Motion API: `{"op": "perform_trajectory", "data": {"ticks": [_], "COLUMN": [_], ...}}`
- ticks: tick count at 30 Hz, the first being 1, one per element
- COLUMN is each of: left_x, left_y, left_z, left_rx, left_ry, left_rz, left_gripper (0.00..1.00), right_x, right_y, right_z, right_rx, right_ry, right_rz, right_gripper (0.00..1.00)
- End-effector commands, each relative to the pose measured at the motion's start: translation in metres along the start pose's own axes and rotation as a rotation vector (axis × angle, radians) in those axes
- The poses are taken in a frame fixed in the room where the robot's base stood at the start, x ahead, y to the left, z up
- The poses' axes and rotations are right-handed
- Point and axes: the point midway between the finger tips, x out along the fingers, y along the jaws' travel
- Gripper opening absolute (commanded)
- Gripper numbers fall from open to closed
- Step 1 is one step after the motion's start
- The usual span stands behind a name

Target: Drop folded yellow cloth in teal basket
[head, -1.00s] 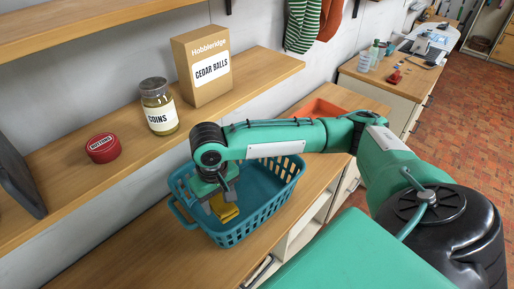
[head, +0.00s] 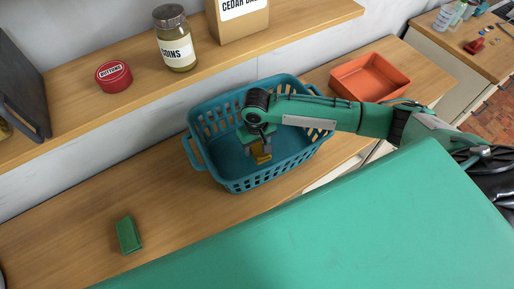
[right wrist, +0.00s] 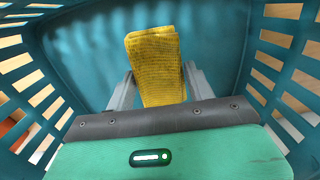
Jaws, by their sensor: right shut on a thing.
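The teal basket (head: 240,178) stands on the wooden counter, and its slatted walls (right wrist: 50,95) fill both sides of the right wrist view. My right gripper (head: 259,153) reaches down inside the basket. It is shut on the folded yellow cloth (right wrist: 155,60), which shows between its two fingers in the right wrist view. I cannot tell whether the cloth touches the basket floor. My left gripper is not in view.
A green block-like item (head: 129,235) lies on the counter at the left front. An orange tray (head: 371,78) stands right of the basket. The shelf above holds a coins jar (head: 176,40), a red buttons tin (head: 114,75) and a cedar balls box (head: 238,20).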

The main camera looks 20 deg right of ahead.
Motion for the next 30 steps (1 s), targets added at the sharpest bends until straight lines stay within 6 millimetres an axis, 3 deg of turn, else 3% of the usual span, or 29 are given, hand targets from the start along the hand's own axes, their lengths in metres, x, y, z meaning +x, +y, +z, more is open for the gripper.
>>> {"op": "perform_trajectory", "data": {"ticks": [6,28,29,30], "left_x": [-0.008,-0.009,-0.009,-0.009], "left_y": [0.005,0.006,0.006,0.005], "left_z": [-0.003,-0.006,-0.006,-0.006], "left_rx": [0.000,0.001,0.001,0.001], "left_ry": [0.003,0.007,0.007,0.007], "left_rz": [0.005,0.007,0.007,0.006], "left_gripper": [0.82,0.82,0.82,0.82], "right_x": [0.028,0.042,0.042,0.042], "right_y": [0.001,0.000,0.000,0.000], "right_z": [0.001,0.001,0.001,0.001], "right_rx": [0.000,0.000,0.000,0.000], "right_ry": [-0.003,-0.002,-0.002,-0.001], "right_rz": [0.002,0.000,0.001,0.001], "right_gripper": [0.36,0.36,0.56,0.64]}}
